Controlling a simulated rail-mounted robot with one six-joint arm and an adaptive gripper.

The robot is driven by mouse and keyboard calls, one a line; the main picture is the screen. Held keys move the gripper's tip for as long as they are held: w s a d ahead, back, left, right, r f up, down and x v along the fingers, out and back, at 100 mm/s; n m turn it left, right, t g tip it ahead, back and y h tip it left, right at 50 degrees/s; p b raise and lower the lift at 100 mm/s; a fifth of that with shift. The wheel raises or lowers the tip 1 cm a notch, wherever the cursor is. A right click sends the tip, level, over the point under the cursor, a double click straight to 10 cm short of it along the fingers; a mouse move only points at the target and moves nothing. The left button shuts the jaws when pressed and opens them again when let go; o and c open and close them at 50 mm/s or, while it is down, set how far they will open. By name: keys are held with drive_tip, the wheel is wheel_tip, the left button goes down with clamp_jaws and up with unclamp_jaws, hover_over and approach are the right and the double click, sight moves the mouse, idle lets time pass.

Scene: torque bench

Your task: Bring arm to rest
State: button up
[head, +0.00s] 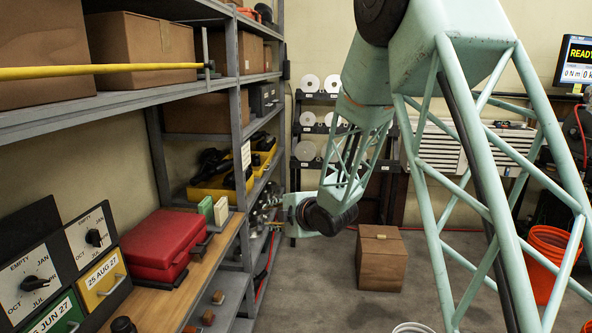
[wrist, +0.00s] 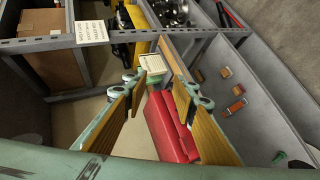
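My mint-green arm reaches down through the middle of the head view to the shelving. Its end and my gripper (head: 270,213) are beside the shelf post, and the fingers are partly lost against the clutter there. In the wrist view my gripper (wrist: 162,84) is open, with two yellow-padded fingers spread apart. Nothing is held between them. Beyond the gap I see the red case (wrist: 165,128) on the shelf and a pale green block next to it. The red case (head: 164,243) also shows in the head view, left of my gripper and apart from it.
Grey shelving (head: 240,110) fills the left, with cardboard boxes, yellow bins (head: 222,185) and a yellow bar (head: 100,71). A cardboard box (head: 381,262) stands on the floor below my arm. An orange bucket (head: 545,262) is at right.

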drive_tip(key=s+d+r+m+h, duration=0.25)
drive_tip(key=s+d+r, duration=0.2)
drive_tip(key=d, duration=0.25)
drive_tip(key=s+d+r+m+h, duration=0.2)
drive_tip(key=s+d+r+m, duration=0.2)
drive_tip(key=d+r, duration=0.25)
drive_tip(key=s+d+r+m+g+h, duration=0.1)
drive_tip(key=s+d+r+m, duration=0.2)
drive_tip(key=s+d, duration=0.3)
drive_tip(key=s+d+r+m+g+h, duration=0.15)
drive_tip(key=s+d, duration=0.25)
drive_tip(key=s, duration=0.4)
drive_tip(key=s+d+m+g, duration=0.1)
drive_tip(key=s+m, duration=0.3)
drive_tip(key=s, duration=0.9)
drive_tip(key=s+d+r+m+g, duration=0.1)
drive_tip(key=s+d+m, duration=0.1)
drive_tip(key=s, duration=1.1)
drive_tip(key=s+d+m+g, duration=0.2)
drive_tip(key=s+m, duration=0.3)
drive_tip(key=s, duration=0.8)
drive_tip(key=shift+s+d+r+m, duration=0.3)
drive_tip(key=shift+r, duration=0.05)
drive_tip(key=shift+o, duration=0.2)
